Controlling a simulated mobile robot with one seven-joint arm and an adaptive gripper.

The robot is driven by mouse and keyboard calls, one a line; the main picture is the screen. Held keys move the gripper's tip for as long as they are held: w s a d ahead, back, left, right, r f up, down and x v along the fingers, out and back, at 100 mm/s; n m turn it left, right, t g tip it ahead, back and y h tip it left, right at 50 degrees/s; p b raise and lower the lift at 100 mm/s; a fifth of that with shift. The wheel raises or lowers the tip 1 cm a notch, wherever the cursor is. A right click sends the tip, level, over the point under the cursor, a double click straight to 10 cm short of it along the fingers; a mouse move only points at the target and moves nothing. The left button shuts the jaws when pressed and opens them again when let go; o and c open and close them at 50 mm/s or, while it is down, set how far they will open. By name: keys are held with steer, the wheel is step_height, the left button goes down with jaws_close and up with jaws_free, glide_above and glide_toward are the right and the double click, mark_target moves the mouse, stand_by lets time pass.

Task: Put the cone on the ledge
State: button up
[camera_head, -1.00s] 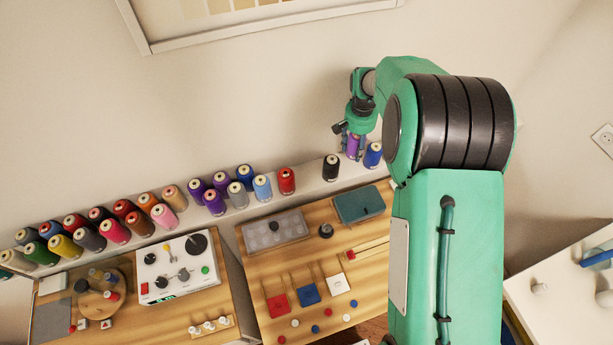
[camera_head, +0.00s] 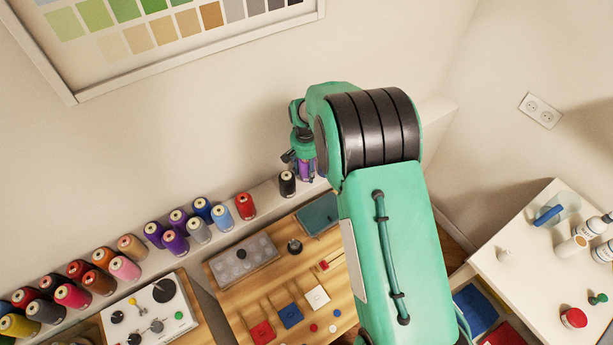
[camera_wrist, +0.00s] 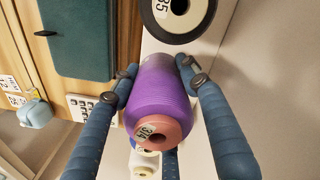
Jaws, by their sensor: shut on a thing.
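The purple thread cone (camera_wrist: 163,92) is between the fingers of my gripper (camera_wrist: 158,76), which is shut on it; its reddish end faces the wrist camera. In the head view, my gripper (camera_head: 302,156) and the purple cone (camera_head: 306,171) are at the right part of the white ledge (camera_head: 266,201), just right of the black cone (camera_head: 288,183). The cone looks upright. I cannot tell whether its base touches the ledge. My arm hides part of the ledge to its right.
The black cone (camera_wrist: 180,12) is close by in the wrist view, and a pale cone (camera_wrist: 145,163) is on the opposite side. The red cone (camera_head: 245,206) and several others line the ledge leftward. A wooden table (camera_head: 222,290) with a teal box (camera_head: 318,214) lies below.

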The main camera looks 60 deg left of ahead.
mark_target(307, 176)
steer(key=shift+f, duration=1.8)
steer(key=shift+f, duration=0.15)
steer(key=o, duration=1.3)
step_height(307, 176, up, 12)
steer(key=shift+s+r, duration=0.1)
steer(key=shift+r, duration=0.05)
steer(key=shift+a, duration=0.1)
